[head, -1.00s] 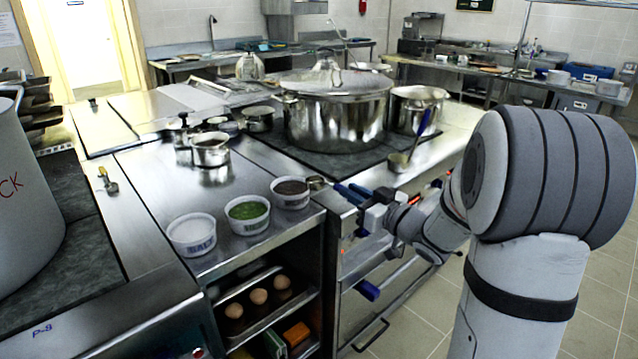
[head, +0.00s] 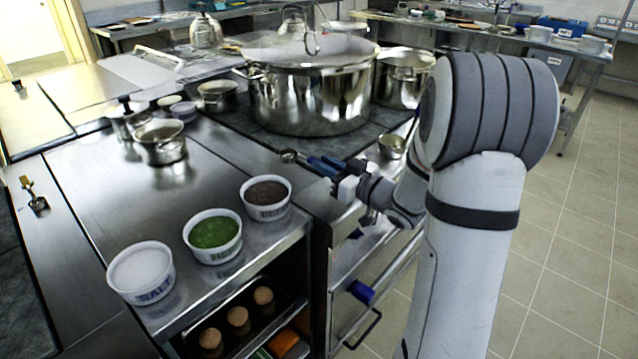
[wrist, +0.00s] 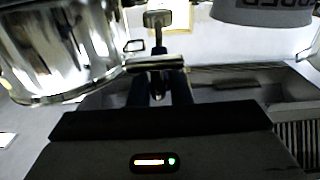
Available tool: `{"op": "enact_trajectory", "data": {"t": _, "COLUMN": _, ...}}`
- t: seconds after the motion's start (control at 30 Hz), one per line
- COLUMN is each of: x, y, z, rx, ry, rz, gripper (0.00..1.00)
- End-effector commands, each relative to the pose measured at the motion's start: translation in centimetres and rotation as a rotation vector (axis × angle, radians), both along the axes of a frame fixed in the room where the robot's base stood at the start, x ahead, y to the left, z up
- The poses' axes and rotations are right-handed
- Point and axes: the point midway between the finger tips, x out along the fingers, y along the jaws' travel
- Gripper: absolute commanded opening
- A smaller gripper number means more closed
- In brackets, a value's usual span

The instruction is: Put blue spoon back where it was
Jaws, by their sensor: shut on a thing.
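My gripper (head: 322,166) is shut on the blue spoon, over the right edge of the steel counter. The spoon's small round metal bowl (head: 289,156) points left, beyond the tub of dark seasoning. Its handle and the blue jaws are hard to tell apart. In the wrist view, the held spoon (wrist: 158,20) sticks out ahead between the dark jaws (wrist: 157,85). Three white tubs stand in a row on the counter: salt (head: 142,274), green herbs (head: 213,236) and dark seasoning (head: 266,198). A ladle (head: 392,147) is beside the stockpot, its handle partly hidden by my arm.
The lidded stockpot (head: 312,98) and a smaller pot (head: 403,78) stand on the stove behind my gripper. A saucepan (head: 160,143) is at left. Eggs (head: 238,318) sit on the shelf below. The counter (head: 150,205) between saucepan and tubs is clear.

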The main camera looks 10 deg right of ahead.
Motion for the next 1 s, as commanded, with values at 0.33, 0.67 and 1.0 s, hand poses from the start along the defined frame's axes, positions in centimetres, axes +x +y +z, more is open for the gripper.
{"op": "enact_trajectory", "data": {"t": 0.33, "x": 0.0, "y": 0.7, "z": -3.8, "rx": 0.002, "ry": 0.001, "rz": 0.013, "gripper": 0.00}}
{"op": "enact_trajectory", "data": {"t": 0.67, "x": 0.0, "y": 0.8, "z": -4.8, "rx": 0.000, "ry": -0.003, "rz": 0.015, "gripper": 0.00}}
{"op": "enact_trajectory", "data": {"t": 1.0, "x": 0.0, "y": 0.9, "z": -5.0, "rx": -0.001, "ry": -0.002, "rz": 0.016, "gripper": 0.34}}
